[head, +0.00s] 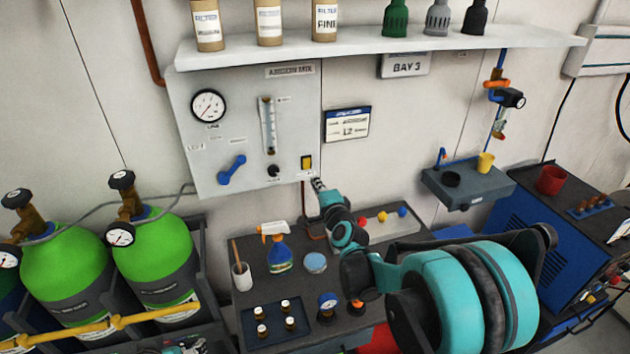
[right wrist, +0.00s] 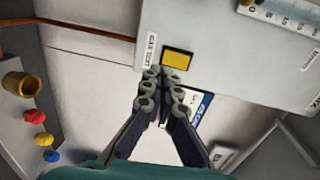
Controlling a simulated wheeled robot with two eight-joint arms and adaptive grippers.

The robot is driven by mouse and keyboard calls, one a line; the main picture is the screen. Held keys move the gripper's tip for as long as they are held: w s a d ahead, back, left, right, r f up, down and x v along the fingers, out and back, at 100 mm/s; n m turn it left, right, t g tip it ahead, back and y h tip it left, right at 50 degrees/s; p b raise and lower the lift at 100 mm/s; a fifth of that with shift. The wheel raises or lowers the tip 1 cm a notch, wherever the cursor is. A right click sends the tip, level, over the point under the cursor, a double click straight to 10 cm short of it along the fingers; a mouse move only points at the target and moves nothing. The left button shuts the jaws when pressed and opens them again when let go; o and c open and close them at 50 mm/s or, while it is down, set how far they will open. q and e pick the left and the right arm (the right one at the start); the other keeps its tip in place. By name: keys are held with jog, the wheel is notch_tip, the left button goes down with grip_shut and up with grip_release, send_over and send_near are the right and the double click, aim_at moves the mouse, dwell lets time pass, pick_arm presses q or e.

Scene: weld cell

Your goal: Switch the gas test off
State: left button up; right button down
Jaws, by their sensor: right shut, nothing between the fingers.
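The gas test switch is a yellow rocker (head: 307,162) in a dark frame, low on the right of the grey wall panel (head: 245,110). In the right wrist view the rocker (right wrist: 177,58) is beside a label that seems to read GAS TEST. I cannot tell which way it is tipped. My right gripper (head: 318,184) is shut and empty, just below the switch. In the right wrist view its fingertips (right wrist: 163,73) overlap the rocker's lower edge; I cannot tell if they touch. A small teal and dark piece at the head view's bottom edge may be my left arm; its fingers are unclear.
The panel also carries a round gauge (head: 208,106), a flow tube (head: 268,125), a black knob (head: 273,171) and a blue lever (head: 231,170). A shelf (head: 380,46) overhangs it. Below is a bench with a spray bottle (head: 277,248). Green cylinders (head: 155,255) stand left.

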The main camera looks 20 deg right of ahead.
pick_arm(q)
jog(key=shift+w+r+p, duration=0.3)
jog(key=shift+w+r, duration=0.05)
pick_arm(e)
jog(key=s+f, duration=0.1)
jog(key=s, duration=0.7)
jog(key=shift+s+d, duration=0.15)
jog(key=shift+s, duration=0.05)
pick_arm(q)
jog(key=shift+s, duration=0.1)
pick_arm(e)
jog(key=shift+f, duration=0.1)
